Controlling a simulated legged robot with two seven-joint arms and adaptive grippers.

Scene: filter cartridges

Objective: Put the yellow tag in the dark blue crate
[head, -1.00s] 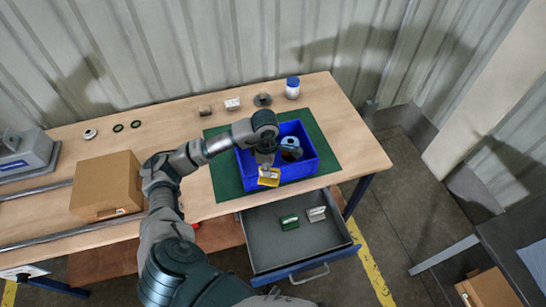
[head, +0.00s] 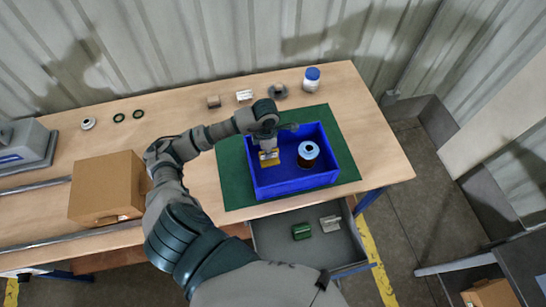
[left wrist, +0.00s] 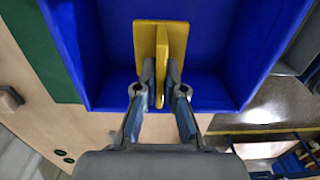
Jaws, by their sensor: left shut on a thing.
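The dark blue crate (head: 297,184) stands on a green mat on the table. It also fills much of the left wrist view (left wrist: 93,50). My left gripper (head: 267,149) is inside the outline of the crate, at its left part. It is shut on the yellow tag (head: 269,159). In the left wrist view the tag (left wrist: 146,42) stands out past the fingertips (left wrist: 160,92), against the blue of the crate. I cannot tell whether the tag touches the crate floor. My right gripper is not in view.
A blue and white spool-like part (head: 308,152) stands in the crate's right part. A drawer (head: 275,238) is open below, holding a green part (head: 301,231) and a grey part (head: 329,223). A cardboard box (head: 107,186) is at left.

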